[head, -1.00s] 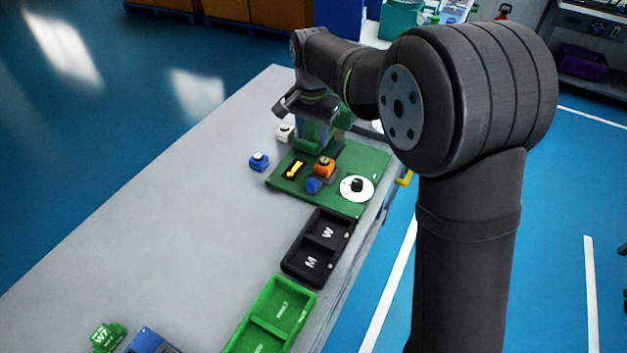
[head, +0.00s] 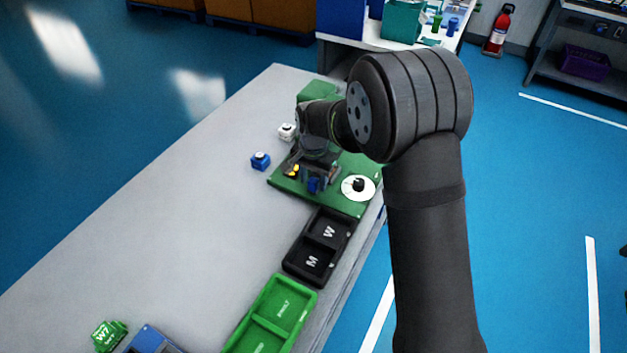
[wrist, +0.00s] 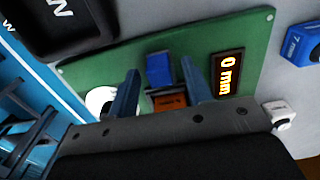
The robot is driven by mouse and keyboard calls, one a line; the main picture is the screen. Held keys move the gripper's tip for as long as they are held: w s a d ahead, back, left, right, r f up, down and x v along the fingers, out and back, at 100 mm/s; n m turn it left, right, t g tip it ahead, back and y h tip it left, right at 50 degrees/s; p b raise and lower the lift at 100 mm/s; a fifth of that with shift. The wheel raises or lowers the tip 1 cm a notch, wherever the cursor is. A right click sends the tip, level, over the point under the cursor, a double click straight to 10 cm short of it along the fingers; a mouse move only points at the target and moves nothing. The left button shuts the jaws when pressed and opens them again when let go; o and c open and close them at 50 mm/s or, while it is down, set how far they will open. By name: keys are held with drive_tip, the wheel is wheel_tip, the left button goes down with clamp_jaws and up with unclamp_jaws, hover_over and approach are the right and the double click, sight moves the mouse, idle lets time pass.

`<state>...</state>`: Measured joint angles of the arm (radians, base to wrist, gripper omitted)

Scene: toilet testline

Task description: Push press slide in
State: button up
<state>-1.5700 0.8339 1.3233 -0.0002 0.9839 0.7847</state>
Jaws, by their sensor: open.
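The press stands on a green board (head: 345,205), its green upper part (head: 318,92) behind my arm. In the wrist view, a blue block (wrist: 158,68) sits at the front of an orange-topped block (wrist: 168,101). My gripper (wrist: 159,68) is open, pointing down, with one finger on each side of the blue block; I cannot tell whether they touch it. In the head view, the gripper (head: 319,180) is low over the board and covers the orange block, while the blue block (head: 314,185) shows between the fingers. A display (wrist: 228,75) reads 0 mm.
A white dial (head: 358,187) with a black knob is right of the gripper. Blue (head: 260,160) and white (head: 287,131) blocks stand left of the board. Black (head: 318,246) and green (head: 271,314) trays lie nearer. The table's left side (head: 170,230) is mostly clear.

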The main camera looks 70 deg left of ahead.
drive_tip(key=shift+f, duration=0.5)
drive_tip(key=shift+c, duration=0.3)
clamp_jaws()
drive_tip(key=shift+w+a, duration=2.45)
drive_tip(key=shift+a, duration=0.05)
drive_tip(key=shift+o, duration=0.3)
unclamp_jaws()
drive_tip(key=shift+r, duration=0.1)
wheel_tip(320, 180, up, 17)
drive_tip(key=shift+r, duration=0.2)
